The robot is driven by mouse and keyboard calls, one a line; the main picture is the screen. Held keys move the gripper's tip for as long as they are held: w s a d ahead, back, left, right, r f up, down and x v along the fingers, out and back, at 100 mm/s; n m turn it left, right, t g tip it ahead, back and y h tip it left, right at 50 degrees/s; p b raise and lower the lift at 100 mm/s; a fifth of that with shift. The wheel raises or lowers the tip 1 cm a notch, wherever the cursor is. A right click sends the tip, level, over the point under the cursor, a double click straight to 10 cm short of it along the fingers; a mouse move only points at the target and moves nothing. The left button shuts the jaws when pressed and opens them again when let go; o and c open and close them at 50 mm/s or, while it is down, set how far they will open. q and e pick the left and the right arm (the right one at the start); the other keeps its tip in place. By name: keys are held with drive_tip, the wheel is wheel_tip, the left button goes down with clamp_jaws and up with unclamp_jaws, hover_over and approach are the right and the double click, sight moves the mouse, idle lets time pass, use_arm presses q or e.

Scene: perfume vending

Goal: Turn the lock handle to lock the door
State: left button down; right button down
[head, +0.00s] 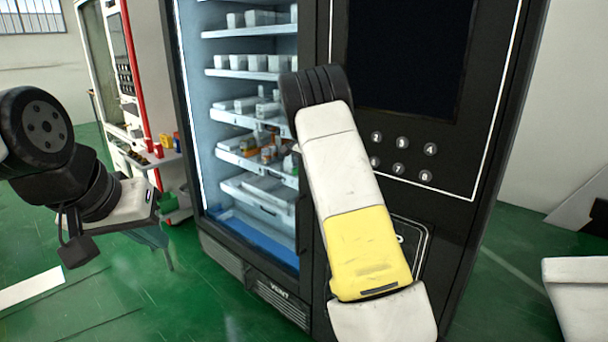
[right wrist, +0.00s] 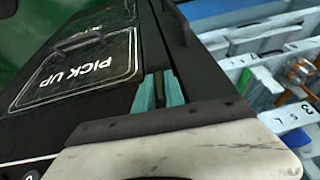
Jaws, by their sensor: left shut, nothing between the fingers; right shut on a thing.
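The vending machine's glass door (head: 246,190) stands in the middle of the head view, with stocked shelves behind it. It looks closed, though my right arm covers part of its right edge. My right gripper (right wrist: 159,92) has teal fingers, shut on a narrow dark piece, seemingly the lock handle (right wrist: 160,82), on the black panel beside the door. In the head view this gripper and the handle are hidden behind my right arm. My left gripper (head: 158,242) is shut and empty, at the left, apart from the machine.
The black panel has a keypad (head: 402,144) and a dark screen (head: 408,50). A PICK UP flap (right wrist: 85,68) is beside the right gripper. A red-edged white machine (head: 140,70) and small table stand at the left. Green floor is free in front.

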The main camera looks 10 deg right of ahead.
drive_tip(key=shift+f+g, duration=0.1)
drive_tip(key=shift+g, duration=0.3)
drive_tip(key=c, duration=1.4)
unclamp_jaws()
drive_tip(key=v, duration=0.7)
drive_tip(key=shift+a+r, duration=0.25)
drive_tip(key=shift+r, duration=0.05)
drive_tip(key=shift+s, duration=0.1)
